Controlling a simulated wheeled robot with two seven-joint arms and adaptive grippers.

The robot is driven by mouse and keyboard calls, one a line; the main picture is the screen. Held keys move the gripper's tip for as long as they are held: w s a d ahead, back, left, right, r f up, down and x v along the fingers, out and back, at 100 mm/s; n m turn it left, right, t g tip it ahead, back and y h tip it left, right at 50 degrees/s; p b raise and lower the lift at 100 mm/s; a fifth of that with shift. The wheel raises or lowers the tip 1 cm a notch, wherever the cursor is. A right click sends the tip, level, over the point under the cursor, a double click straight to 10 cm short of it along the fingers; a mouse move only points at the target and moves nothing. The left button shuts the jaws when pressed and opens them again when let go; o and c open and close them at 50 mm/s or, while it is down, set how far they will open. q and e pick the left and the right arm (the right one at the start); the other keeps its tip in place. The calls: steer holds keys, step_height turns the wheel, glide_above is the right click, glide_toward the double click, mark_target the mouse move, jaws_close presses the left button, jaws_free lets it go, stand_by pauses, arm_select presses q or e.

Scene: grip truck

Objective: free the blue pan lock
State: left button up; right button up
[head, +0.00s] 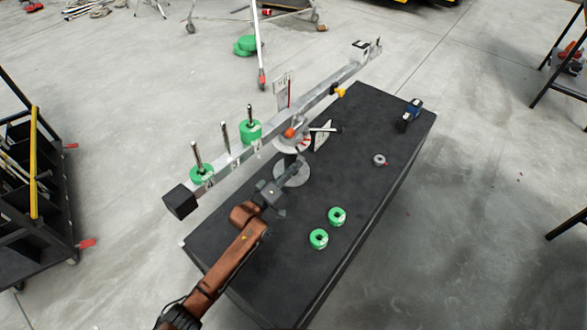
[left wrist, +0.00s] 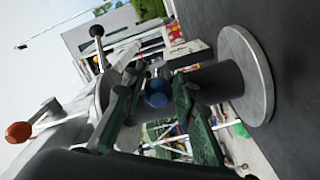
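The blue pan lock shows as a round blue knob (left wrist: 158,92) on the post below the grey pan head, in the left wrist view. My left gripper (left wrist: 160,88) is open, with one dark green finger on each side of the knob. I cannot tell if either finger touches it. In the head view my left gripper (head: 280,188) is beside the post's round base, and the blue knob cannot be made out there. The long grey beam (head: 318,100) rests across the pan head (head: 291,140), which carries an orange-red knob (head: 289,132). My right gripper is not in view.
The post stands on a black table (head: 365,135). Green weights (head: 251,130) sit on beam pegs. The beam's black end block (head: 180,201) overhangs the left edge.

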arm_select(q)
steer(key=shift+d+r, duration=0.1)
steer(key=shift+c, duration=0.4)
jaws_close()
